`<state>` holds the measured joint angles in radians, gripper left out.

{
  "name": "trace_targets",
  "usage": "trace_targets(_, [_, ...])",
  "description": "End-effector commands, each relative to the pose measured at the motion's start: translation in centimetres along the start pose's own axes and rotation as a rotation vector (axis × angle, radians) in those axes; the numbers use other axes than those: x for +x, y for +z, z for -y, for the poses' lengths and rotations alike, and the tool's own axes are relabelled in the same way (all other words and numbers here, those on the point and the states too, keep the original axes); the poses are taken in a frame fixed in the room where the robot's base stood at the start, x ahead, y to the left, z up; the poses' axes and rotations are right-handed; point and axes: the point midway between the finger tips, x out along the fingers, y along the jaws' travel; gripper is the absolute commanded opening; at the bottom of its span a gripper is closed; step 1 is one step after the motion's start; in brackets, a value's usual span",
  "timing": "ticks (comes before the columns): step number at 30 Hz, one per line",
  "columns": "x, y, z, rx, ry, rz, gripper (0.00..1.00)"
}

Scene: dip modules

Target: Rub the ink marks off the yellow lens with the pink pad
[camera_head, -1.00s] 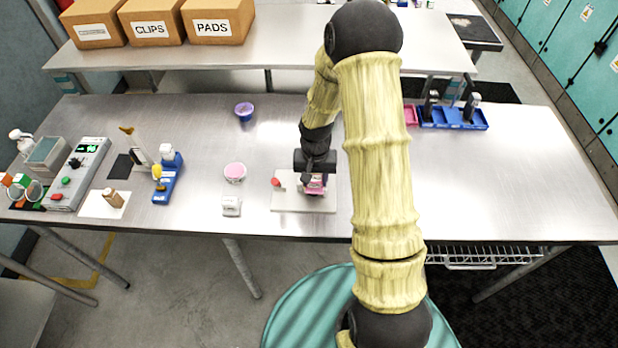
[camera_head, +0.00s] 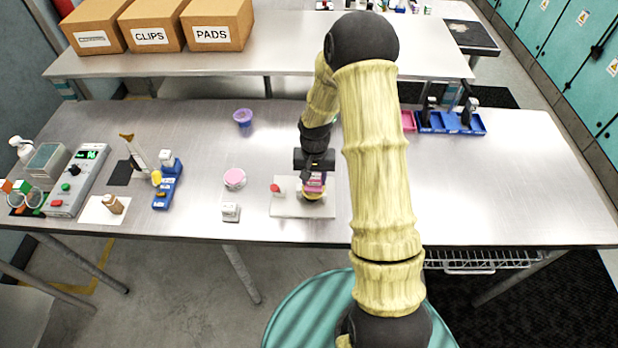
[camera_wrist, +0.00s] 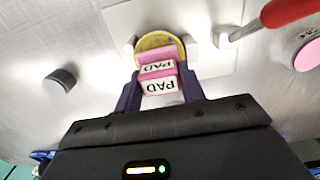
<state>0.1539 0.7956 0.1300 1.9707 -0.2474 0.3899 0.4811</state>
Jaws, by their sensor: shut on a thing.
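The pink pad (camera_wrist: 158,84), labelled PAD, is between the two fingers of my gripper (camera_wrist: 160,92), which is shut on it. The yellow lens (camera_wrist: 160,44) is a round disc in a white holder on the pale board. In the wrist view the pad covers its near part; only the far rim area shows, and I cannot make out ink marks there. In the head view, my gripper (camera_head: 315,184) is over the board with the pad, and the yellow lens (camera_head: 313,195) shows just below it. Whether pad and lens touch is unclear.
A blue rack (camera_head: 452,122) is at the back right. The table's right side is clear.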

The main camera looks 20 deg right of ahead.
Motion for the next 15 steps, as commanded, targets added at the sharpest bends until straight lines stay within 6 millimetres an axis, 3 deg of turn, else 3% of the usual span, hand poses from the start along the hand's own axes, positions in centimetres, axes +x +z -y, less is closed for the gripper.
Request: trace_targets(15, [0.2, -1.5, 0.0, 0.0, 0.0, 0.0, 0.21])
